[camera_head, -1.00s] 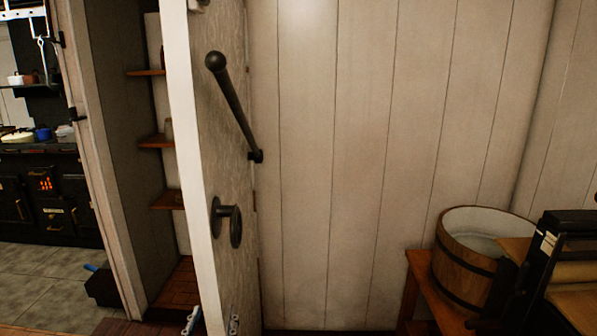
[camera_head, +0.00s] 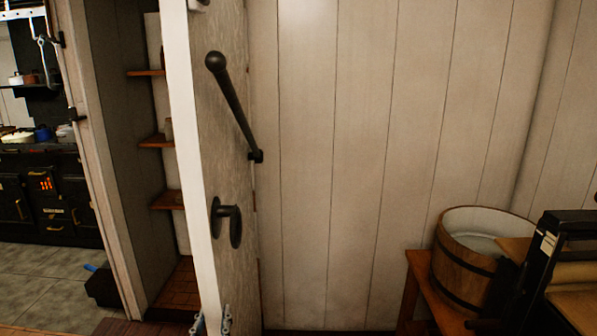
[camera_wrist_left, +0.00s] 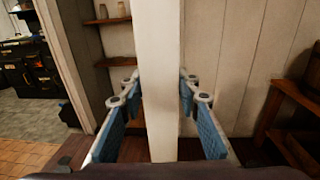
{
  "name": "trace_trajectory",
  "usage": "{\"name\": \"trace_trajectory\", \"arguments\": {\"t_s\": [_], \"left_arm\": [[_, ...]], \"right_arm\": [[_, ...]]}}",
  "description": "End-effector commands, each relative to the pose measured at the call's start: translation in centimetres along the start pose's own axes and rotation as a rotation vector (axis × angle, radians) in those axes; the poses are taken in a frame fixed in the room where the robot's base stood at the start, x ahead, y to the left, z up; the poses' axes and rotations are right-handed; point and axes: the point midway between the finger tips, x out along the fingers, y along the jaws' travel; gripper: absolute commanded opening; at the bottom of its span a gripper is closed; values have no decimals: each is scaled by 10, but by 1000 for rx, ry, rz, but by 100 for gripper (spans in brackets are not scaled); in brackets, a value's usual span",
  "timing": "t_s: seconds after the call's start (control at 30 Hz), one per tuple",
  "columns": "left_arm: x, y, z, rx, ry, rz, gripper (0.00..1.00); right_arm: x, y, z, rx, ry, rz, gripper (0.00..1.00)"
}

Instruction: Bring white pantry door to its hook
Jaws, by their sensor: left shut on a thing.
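The white pantry door (camera_head: 207,270) stands open, its narrow white edge facing me. Its face carries a dark knob (camera_head: 228,222) and a slanted black bar with a ball end (camera_head: 230,105). My left gripper (camera_head: 212,322) is at the bottom of the head view, a finger on each side of the door. In the left wrist view the blue-padded fingers (camera_wrist_left: 159,77) straddle the door's edge (camera_wrist_left: 160,120); the gripper is shut on it. I cannot make out for sure which fitting is the door's hook. My right gripper is not in view.
Left of the door is the pantry opening with wooden shelves (camera_head: 155,141); a black stove (camera_head: 45,195) stands beyond. A plank wall (camera_head: 340,150) is right of the door. A wooden tub (camera_head: 462,270) sits on a low bench (camera_head: 420,285) at the right.

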Motion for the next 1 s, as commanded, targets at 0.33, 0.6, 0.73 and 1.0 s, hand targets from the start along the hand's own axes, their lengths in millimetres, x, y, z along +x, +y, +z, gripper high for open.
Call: {"name": "trace_trajectory", "arguments": {"t_s": [0.33, 0.6, 0.73, 1.0], "left_arm": [[5, 47, 2, 9, 2, -41, 1], [11, 94, 0, 8, 0, -98, 1], [13, 109, 0, 4, 0, -116, 1], [13, 112, 0, -1, 0, -124, 1]], "right_arm": [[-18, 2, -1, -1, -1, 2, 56], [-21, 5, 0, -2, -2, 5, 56], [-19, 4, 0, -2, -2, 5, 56], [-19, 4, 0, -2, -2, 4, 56]]}}
